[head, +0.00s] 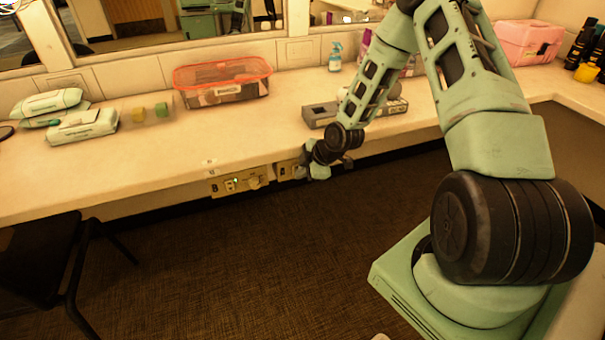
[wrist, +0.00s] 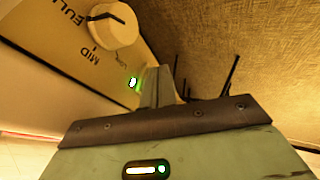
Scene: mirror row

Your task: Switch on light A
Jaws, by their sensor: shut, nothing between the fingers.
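The panel marked A (head: 284,171) is on the front edge of the counter, partly hidden behind my gripper (head: 304,167). In the wrist view, a cream knob (wrist: 112,27) sits on a panel with FULL and MID printed by it. A small green light (wrist: 132,82) glows on this panel. My gripper (wrist: 158,86) is shut and empty, its fingertips at the panel close beside the green light. I cannot tell whether they touch it. Any switch behind the fingers is hidden.
A second panel marked B (head: 222,187), with a small green light and a knob, is left of A. On the counter (head: 190,140) are a red-rimmed clear bin (head: 222,83), a grey box (head: 319,116) and wipe packs (head: 82,126). A dark chair (head: 45,260) stands left.

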